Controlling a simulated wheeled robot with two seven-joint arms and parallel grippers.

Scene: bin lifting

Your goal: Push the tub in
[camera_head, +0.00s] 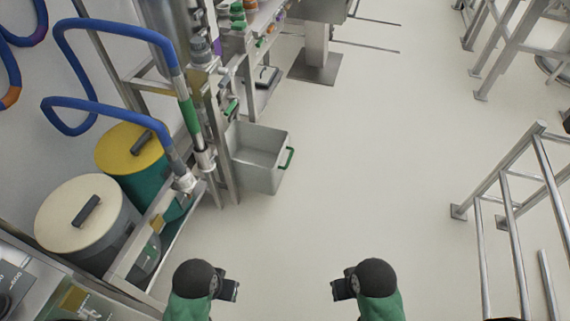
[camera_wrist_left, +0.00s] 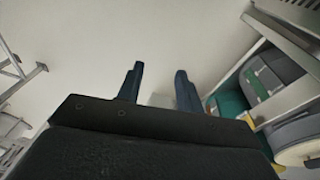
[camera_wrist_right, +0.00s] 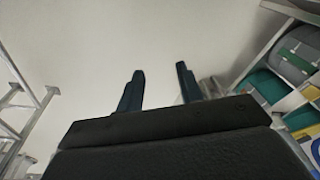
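The tub is a grey metal bin (camera_head: 256,163) with a green handle (camera_head: 287,158) on its right side. It stands on the floor in the head view, partly out from the metal rack at left. My left gripper (camera_head: 236,290) is low in the head view, in front of the tub and apart from it. My right gripper (camera_head: 336,289) is further right over bare floor. In the wrist views, the left fingers (camera_wrist_left: 157,82) and the right fingers (camera_wrist_right: 159,84) are spread with nothing between them.
A yellow-lidded green barrel (camera_head: 130,148) and a cream-lidded grey barrel (camera_head: 78,213) stand at left behind a metal frame. Blue hoses (camera_head: 110,28) hang above them. Metal railings (camera_head: 515,200) stand at right. The floor (camera_head: 370,170) in the middle is clear.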

